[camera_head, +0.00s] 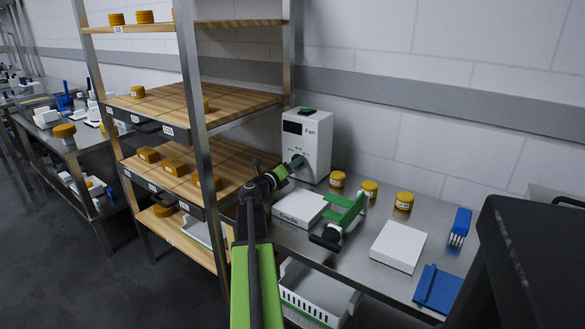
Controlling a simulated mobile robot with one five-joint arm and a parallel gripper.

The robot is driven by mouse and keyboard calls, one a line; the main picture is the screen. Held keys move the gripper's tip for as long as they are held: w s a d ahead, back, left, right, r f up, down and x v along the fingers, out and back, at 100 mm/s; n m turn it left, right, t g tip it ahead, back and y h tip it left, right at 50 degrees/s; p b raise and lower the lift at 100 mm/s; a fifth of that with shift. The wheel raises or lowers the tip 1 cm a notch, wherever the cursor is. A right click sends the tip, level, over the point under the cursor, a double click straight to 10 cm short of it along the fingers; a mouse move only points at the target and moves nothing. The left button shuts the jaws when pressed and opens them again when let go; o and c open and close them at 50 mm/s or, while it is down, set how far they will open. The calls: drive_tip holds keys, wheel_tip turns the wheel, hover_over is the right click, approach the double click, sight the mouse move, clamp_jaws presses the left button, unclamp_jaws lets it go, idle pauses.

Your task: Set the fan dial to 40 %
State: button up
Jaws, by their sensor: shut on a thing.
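A white fan box (316,146) marked "Fan" stands at the back left of the steel table (385,215). It has a dark display and a green thing on its top. The dial (298,160) is on its front face, low down, and shows as a small green knob. My gripper (292,165) reaches the front of the box and is shut on the dial. The gripper covers most of the dial. The dial's pointer and the display's reading are too small to tell.
A white block marked "Cradle" (299,209) and a green bracket (346,209) stand right of my arm. Several yellow jars (403,201) line the back. A white slab (398,246), a blue brush (460,226) and a blue tool (437,289) lie to the right. A wooden shelf rack (235,104) stands left.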

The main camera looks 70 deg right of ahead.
drive_tip(key=shift+c, duration=1.2)
drive_tip(key=shift+a+f, duration=0.15)
drive_tip(key=shift+a, duration=0.35)
drive_tip(key=shift+c, duration=0.4)
drive_tip(key=shift+w+d, duration=0.1)
drive_tip(key=shift+d, duration=0.3)
drive_tip(key=shift+d+r+n, duration=0.1)
drive_tip(key=shift+r+n, duration=0.15)
drive_tip(key=shift+n, duration=0.25)
drive_tip(key=n, duration=0.3)
drive_tip(key=shift+d, duration=0.1)
drive_tip(key=n, duration=0.4)
drive_tip(key=shift+r+n, duration=0.15)
drive_tip(key=shift+n, duration=0.15)
drive_tip(key=n+p, duration=0.1)
drive_tip(key=n, duration=0.4)
drive_tip(key=shift+r, duration=0.1)
drive_tip(key=shift+r+n, duration=0.15)
drive_tip(key=shift+n, duration=2.15)
